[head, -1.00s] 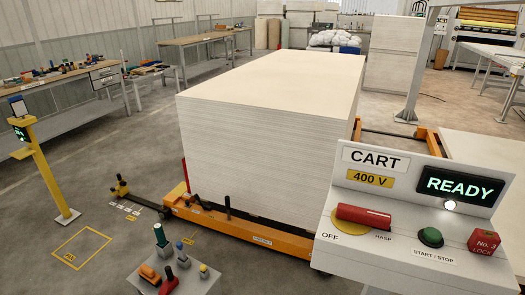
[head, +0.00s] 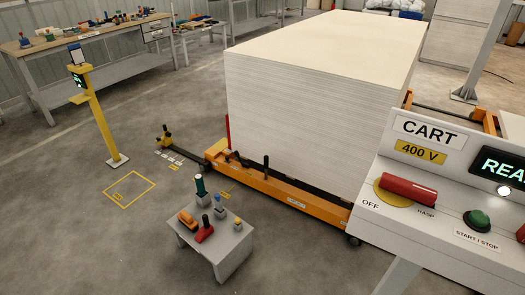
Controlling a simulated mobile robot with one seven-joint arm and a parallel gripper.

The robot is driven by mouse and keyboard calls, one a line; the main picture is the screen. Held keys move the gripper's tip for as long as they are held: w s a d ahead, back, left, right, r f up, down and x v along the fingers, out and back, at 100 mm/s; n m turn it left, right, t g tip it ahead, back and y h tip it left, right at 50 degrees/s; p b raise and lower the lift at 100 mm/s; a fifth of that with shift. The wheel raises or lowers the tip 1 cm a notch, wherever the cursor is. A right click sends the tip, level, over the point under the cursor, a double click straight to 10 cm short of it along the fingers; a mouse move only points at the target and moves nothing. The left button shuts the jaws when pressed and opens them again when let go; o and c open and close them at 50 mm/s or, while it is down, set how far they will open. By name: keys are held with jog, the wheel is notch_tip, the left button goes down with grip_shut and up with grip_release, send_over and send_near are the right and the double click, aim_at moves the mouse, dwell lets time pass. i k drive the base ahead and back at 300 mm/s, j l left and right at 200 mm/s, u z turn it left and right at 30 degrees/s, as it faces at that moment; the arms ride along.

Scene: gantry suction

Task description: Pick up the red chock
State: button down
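A small red piece with an upright stem and a dark top (head: 205,230) stands near the front edge of a low grey stand (head: 233,247). It is the likeliest red chock, but it is too small to be sure. An orange piece (head: 187,218) lies to its left on the same stand. A green-and-dark upright piece (head: 200,188), a blue-grey piece (head: 219,208) and a yellow-topped piece (head: 238,223) stand around it. My gripper is not in view.
An orange cart (head: 290,192) with a tall pale board stack (head: 310,110) stands behind the stand. A control panel (head: 440,195) with a red handle fills the right. A yellow post (head: 100,120) stands at left. Floor left and in front of the stand is clear.

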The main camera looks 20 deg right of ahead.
aim_at(208, 230)
jog(key=i+z, duration=0.25)
jog(key=i, duration=0.35)
jog(key=i+j+z, duration=0.2)
jog(key=i, duration=0.4)
jog(key=i+j+z, duration=0.1)
jog(key=i+z, duration=0.15)
jog(key=i, duration=0.35)
